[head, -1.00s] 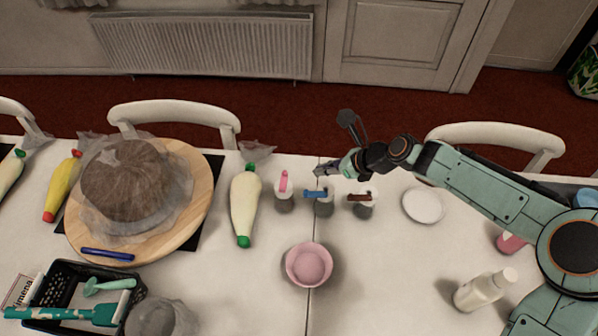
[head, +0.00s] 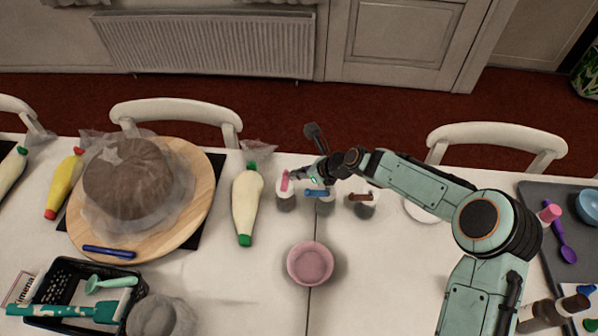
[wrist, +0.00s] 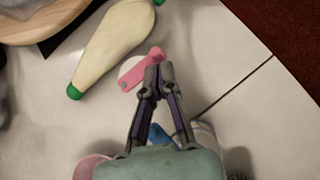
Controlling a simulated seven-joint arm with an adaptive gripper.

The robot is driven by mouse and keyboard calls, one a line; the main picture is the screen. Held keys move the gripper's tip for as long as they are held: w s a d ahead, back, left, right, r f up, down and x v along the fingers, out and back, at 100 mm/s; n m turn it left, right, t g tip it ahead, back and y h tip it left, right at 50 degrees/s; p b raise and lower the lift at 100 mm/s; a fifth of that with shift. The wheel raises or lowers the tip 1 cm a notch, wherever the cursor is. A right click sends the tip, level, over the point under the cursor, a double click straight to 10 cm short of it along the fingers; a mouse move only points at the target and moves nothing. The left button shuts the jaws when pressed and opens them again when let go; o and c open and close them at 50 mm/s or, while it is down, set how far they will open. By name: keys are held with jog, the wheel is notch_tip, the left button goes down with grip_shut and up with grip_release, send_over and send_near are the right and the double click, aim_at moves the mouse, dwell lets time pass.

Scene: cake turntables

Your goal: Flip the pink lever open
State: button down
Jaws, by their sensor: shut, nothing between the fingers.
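The pink lever (head: 285,181) sits on top of a small white-topped grey bottle (head: 285,200), the leftmost of three in a row. In the wrist view the pink lever (wrist: 143,70) lies slanted, its upper end right at my fingertips. My gripper (head: 297,175) is shut and empty, just right of the lever. In the wrist view my gripper's fingertips (wrist: 157,72) are together and overlap or touch the lever's right side; I cannot tell whether there is contact. The fingers hide part of the bottle top.
Bottles with a blue lever (head: 316,193) and a brown lever (head: 360,197) stand to the right. A cream piping bag (head: 247,205) lies close on the left. A pink bowl (head: 310,263) stands in front. A cake board (head: 200,190) is farther left.

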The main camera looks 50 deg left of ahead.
jog(key=shift+a+n+g+h, duration=0.35)
jog(key=shift+n+g, duration=0.25)
jog(key=shift+n, duration=0.3)
jog(key=shift+s+a+n+g+h, duration=0.1)
jog(key=shift+a+n+g+h, duration=0.2)
jog(key=shift+n+g, duration=0.3)
jog(key=shift+s+a+n+g+h, duration=0.25)
jog(key=shift+n+g, duration=0.15)
jog(key=shift+n, duration=0.4)
jog(key=shift+s+a, duration=0.8)
jog(key=shift+s, duration=0.1)
jog(key=n+h, duration=0.1)
jog(key=s+n+g, duration=0.1)
jog(key=n, duration=0.1)
jog(key=shift+s+a+h, duration=0.2)
jog(key=shift+s+h, duration=0.05)
jog(key=shift+h, duration=0.15)
